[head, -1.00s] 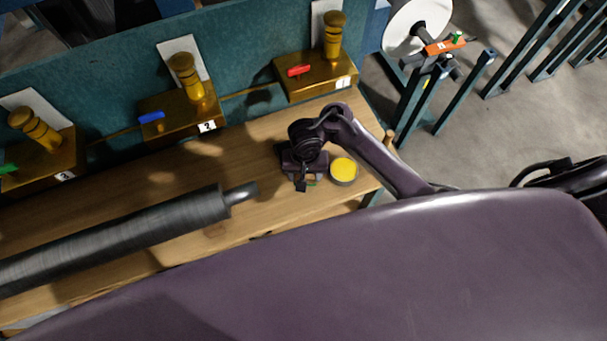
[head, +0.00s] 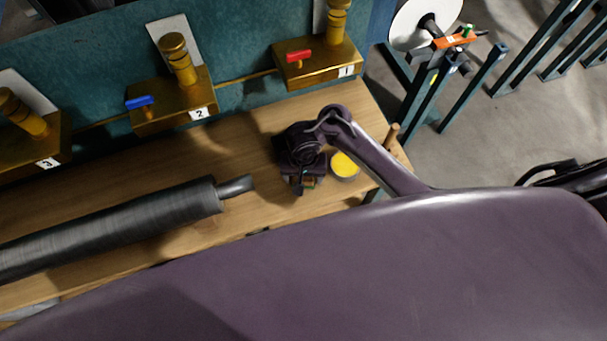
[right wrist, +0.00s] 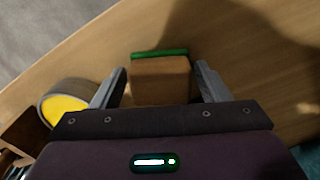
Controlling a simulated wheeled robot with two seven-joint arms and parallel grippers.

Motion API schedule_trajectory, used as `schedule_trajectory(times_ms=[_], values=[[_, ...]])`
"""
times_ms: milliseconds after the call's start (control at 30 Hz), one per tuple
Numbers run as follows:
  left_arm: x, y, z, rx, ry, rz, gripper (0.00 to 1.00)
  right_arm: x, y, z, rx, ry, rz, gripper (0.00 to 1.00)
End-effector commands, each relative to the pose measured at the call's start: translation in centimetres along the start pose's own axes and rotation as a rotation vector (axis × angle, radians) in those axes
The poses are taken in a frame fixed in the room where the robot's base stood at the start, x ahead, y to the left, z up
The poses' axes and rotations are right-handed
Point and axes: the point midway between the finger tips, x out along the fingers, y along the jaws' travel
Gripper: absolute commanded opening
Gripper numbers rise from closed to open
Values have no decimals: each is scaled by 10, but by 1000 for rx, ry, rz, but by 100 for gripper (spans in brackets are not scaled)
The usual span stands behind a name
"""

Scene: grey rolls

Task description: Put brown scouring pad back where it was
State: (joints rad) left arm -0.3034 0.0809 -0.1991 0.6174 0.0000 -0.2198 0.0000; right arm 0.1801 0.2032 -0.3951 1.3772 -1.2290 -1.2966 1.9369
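The brown scouring pad (right wrist: 160,80), a brown block with a green layer along its far edge, is on the wooden bench in the right wrist view. My right gripper (right wrist: 161,70) is open, with one finger on each side of the pad and a small gap at both sides. In the head view my right gripper (head: 304,182) is low over the bench near its front right end, and hides most of the pad. I cannot tell how far the fingertips are above the bench. My left gripper is not in view.
A round tin with yellow contents (head: 344,166) stands right beside my right gripper; it also shows in the right wrist view (right wrist: 64,106). A long dark grey roll (head: 120,222) lies on the bench (head: 235,135) to the left. Brass valve blocks (head: 318,68) line the back.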

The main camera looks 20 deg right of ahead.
Motion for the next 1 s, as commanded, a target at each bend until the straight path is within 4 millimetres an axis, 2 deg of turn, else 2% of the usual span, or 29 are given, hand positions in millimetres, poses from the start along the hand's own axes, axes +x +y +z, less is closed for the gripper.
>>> schedule_trajectory(times_ms=[300,433,833,1000], values=[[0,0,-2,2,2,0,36,0,0,0,1,1,0,77],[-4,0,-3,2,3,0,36,-7,0,-1,2,1,-1,77],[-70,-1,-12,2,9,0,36,-61,0,0,2,0,0,77],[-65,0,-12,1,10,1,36,-82,-3,1,5,-3,-9,77]])
